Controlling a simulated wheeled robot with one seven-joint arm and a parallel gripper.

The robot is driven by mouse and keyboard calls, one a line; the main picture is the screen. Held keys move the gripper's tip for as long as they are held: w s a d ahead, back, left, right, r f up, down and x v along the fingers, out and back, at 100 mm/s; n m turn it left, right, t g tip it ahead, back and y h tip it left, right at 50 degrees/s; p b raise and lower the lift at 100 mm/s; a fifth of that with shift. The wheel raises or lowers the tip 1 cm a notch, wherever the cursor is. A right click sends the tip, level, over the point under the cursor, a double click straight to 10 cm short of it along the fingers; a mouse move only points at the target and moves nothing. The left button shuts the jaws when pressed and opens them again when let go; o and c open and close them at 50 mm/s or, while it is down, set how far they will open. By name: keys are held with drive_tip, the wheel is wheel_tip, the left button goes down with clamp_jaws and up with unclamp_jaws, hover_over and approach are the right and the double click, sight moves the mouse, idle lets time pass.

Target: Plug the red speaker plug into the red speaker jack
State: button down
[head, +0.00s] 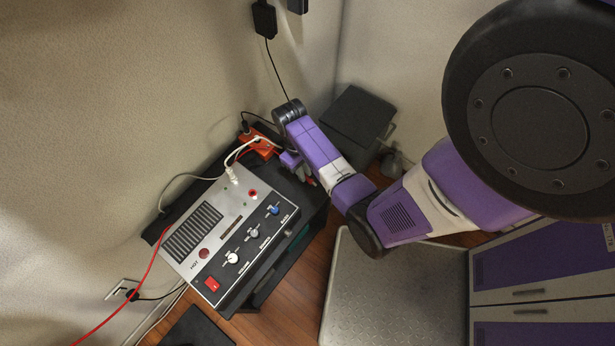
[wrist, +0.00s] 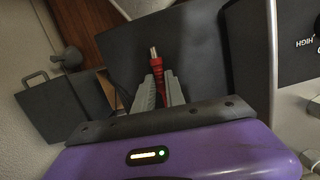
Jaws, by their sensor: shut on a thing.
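The red speaker plug (wrist: 158,80) is held between the two grey fingers of my gripper (wrist: 160,91) in the wrist view, its metal tip pointing up in the picture, away from the palm. In the head view my gripper (head: 306,174) is above the dark shelf, right of the grey amplifier box (head: 222,232), and only a bit of the red plug (head: 311,182) shows. The red speaker jack looks to be the small red ring (head: 252,193) near the box's upper right corner. The plug is apart from it. In the wrist view only an edge of the box (wrist: 296,42) shows; the jack is not visible.
A white plug (head: 231,174) with white cables stands in the box left of the red ring. An orange box (head: 260,145) with cables lies behind. Knobs and a red switch (head: 212,284) are on the front part. A dark case (head: 358,116) stands behind my arm.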

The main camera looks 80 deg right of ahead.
drive_tip(key=shift+r+p, duration=2.65)
drive_tip(key=shift+p, duration=0.05)
